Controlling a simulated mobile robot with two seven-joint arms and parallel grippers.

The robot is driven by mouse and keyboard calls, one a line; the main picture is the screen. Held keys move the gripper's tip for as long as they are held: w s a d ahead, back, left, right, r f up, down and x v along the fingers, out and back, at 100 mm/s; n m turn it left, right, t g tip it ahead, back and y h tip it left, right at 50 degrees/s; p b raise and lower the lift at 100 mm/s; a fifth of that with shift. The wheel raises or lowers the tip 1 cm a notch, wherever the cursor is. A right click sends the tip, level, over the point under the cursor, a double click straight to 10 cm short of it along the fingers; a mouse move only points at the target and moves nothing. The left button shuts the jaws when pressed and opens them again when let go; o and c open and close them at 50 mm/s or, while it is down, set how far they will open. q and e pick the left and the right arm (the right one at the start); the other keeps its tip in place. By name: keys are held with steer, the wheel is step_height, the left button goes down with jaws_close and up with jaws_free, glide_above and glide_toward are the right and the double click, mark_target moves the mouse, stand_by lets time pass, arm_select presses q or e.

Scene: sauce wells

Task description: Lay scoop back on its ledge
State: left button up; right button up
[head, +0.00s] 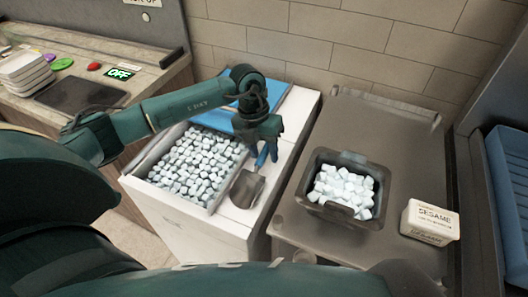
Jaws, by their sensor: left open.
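The scoop has a grey metal bowl (246,189) and a blue handle. It lies on the white ledge (228,218) along the right side of the ice bin. My left gripper (264,157) is directly over the blue handle, pointing down, with its jaws open. The gripper hides part of the handle, and I cannot tell whether the fingers touch it. My right gripper is not in view.
The white bin holds many ice cubes (190,165), with a blue lid (287,93) at the back. On the grey counter to the right stand a dark tub (312,193) of ice cubes and a sesame box (430,222). A brick wall (340,45) closes off the back.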

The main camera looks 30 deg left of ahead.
arm_select(q)
steer(key=b+v, duration=0.1)
steer(key=v, duration=1)
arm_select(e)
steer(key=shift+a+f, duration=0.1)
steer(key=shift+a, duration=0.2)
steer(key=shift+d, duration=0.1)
